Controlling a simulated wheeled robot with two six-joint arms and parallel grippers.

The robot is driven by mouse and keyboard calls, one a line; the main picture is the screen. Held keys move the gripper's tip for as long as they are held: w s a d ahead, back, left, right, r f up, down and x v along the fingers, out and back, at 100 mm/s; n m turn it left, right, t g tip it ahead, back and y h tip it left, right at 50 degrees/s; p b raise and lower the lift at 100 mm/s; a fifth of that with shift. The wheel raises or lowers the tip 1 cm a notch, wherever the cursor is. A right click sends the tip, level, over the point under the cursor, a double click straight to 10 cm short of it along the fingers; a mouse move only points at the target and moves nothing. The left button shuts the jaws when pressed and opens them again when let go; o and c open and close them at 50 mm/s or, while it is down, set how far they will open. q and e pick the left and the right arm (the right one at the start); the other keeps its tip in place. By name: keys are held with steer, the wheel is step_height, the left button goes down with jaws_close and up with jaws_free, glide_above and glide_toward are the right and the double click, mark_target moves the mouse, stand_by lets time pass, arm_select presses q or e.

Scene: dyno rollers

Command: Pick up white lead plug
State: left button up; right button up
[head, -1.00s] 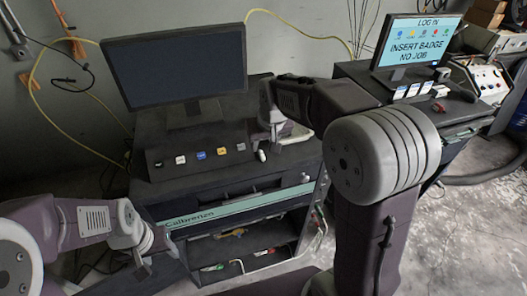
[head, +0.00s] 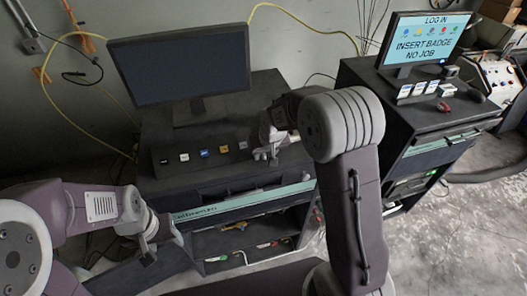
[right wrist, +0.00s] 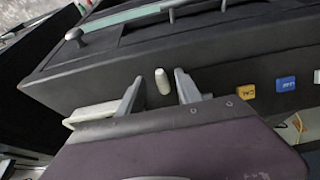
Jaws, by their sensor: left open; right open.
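The white lead plug (right wrist: 163,81) is a small pale stub on the dark cart top. In the right wrist view it lies between the two fingers of my right gripper (right wrist: 158,92), with visible gaps on both sides. In the head view my right gripper (head: 265,155) is open and points down at the right part of the cart top; the plug is hard to make out there. My left gripper (head: 148,250) is open and empty, low at the left in front of the cart.
The dark cart (head: 165,187) carries a monitor (head: 180,65) and a panel with coloured labelled buttons (head: 204,153). A pale tray (right wrist: 95,114) is partly hidden behind my right gripper. Cables lie on the lower shelf (head: 228,262). A second cabinet (head: 430,120) with a lit screen stands right.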

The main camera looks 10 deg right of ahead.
steer(key=shift+a, duration=0.15)
steer(key=shift+c, duration=0.9)
steer(key=shift+s, duration=0.1)
steer(key=c, duration=0.5)
jaws_close()
steer(key=shift+r, duration=0.15)
